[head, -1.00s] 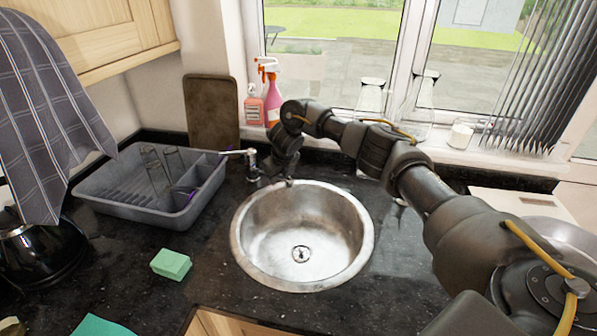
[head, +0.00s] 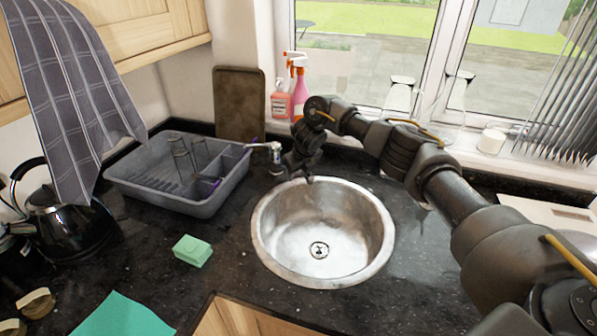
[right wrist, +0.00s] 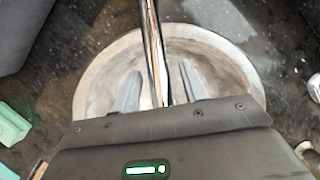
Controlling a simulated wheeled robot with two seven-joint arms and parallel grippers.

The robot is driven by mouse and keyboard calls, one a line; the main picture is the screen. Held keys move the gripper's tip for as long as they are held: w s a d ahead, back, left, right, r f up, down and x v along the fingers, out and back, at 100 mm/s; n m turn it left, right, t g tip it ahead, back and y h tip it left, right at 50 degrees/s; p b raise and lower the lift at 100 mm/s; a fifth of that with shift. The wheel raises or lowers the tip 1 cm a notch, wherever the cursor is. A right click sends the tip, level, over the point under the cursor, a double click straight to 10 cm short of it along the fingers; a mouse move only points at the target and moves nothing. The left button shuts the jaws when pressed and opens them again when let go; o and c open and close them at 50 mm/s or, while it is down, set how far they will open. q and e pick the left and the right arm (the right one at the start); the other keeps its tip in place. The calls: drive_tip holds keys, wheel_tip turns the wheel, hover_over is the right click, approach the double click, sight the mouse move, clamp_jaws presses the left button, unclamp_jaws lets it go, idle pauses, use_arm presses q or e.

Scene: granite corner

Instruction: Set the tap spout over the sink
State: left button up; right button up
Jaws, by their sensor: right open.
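The chrome tap (head: 276,157) stands behind the round steel sink (head: 264,256), at its back left. A thin pale-tipped part of it points left towards the dish rack. My right gripper (head: 305,172) is pointed down beside the tap, at the sink's back rim, and it hides part of the tap. In the right wrist view, a chrome bar (right wrist: 153,45), which looks like the spout, runs between my two open fingers (right wrist: 158,90), with gaps on both sides. The sink (right wrist: 240,75) shows beneath them. My left gripper is not in view.
A grey dish rack (head: 150,190) stands left of the tap. A green sponge (head: 192,250) lies left of the sink. Spray bottles (head: 299,90) and glassware (head: 398,95) stand on the windowsill. A black kettle (head: 70,225) is at far left.

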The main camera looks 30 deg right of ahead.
drive_tip(key=shift+r, duration=0.1)
drive_tip(key=shift+s+r, duration=0.15)
drive_tip(key=shift+r, duration=0.1)
drive_tip(key=b+v, duration=0.1)
drive_tip(key=v, duration=0.3)
drive_tip(key=shift+s+r+b, duration=0.1)
drive_tip(key=shift+r+b, duration=0.2)
drive_tip(key=shift+b, duration=0.05)
drive_tip(key=p+v, duration=0.1)
drive_tip(key=v, duration=0.3)
drive_tip(key=shift+r, duration=0.2)
drive_tip(key=shift+s+r, duration=0.35)
drive_tip(key=shift+r, duration=0.05)
